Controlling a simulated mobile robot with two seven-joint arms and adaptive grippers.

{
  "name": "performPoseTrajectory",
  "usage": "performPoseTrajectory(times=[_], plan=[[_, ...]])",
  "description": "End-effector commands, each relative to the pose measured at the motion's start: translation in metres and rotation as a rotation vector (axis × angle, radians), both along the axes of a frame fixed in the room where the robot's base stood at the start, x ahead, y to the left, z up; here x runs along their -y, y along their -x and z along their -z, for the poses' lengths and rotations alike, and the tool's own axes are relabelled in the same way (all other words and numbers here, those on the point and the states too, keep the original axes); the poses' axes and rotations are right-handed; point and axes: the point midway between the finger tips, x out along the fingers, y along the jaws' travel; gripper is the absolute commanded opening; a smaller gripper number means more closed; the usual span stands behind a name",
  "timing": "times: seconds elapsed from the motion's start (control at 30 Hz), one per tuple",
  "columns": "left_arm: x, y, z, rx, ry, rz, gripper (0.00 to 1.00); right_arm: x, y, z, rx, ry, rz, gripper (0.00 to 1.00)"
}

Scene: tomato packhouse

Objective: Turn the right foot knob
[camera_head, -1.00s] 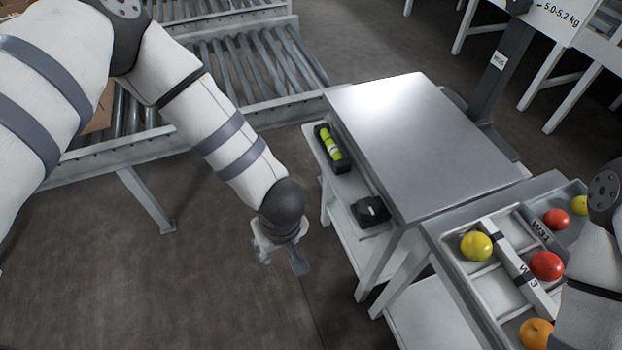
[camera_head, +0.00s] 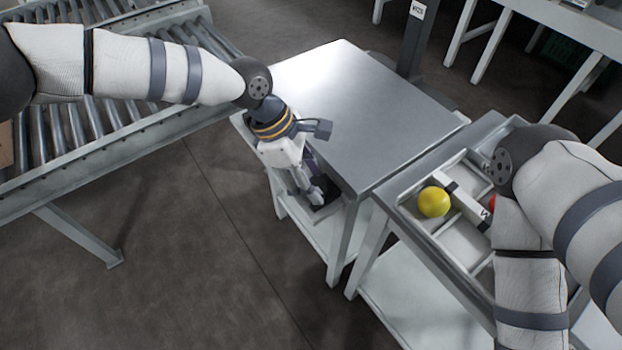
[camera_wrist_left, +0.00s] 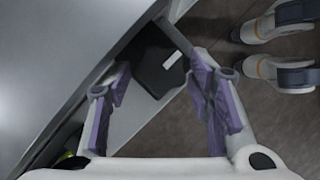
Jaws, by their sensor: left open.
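A black block (camera_head: 326,209), which I take for the right foot knob's housing, sits on the side ledge below the steel tabletop (camera_head: 350,110). My left gripper (camera_head: 312,192) points down at it from above and partly hides it. The knob itself is not clearly seen. My right gripper is out of view.
A grey tray (camera_head: 415,228) with a yellow tomato (camera_head: 433,202) stands right of the steel table, partly under my right arm. A roller conveyor (camera_head: 110,115) is at the left. The floor in front is free.

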Motion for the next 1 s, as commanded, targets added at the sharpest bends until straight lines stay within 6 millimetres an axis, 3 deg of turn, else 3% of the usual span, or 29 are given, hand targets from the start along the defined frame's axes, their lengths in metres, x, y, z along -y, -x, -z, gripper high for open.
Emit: performPoseTrajectory(times=[0.3, 0.47, 0.5, 0.77, 1.0], plan=[[0.002, 0.001, 0.006, 0.000, -0.001, 0.000, 0.47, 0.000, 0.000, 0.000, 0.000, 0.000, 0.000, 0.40], [0.002, 0.001, 0.006, 0.000, -0.001, 0.000, 0.13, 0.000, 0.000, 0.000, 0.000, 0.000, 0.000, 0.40], [0.002, 0.001, 0.006, 0.000, -0.001, 0.000, 0.12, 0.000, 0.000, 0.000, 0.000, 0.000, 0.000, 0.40], [0.002, 0.000, 0.004, 0.003, -0.001, -0.023, 0.12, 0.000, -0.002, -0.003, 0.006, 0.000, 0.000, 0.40], [0.002, 0.001, 0.000, 0.008, 0.000, -0.146, 0.12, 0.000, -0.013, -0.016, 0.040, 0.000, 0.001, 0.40]])
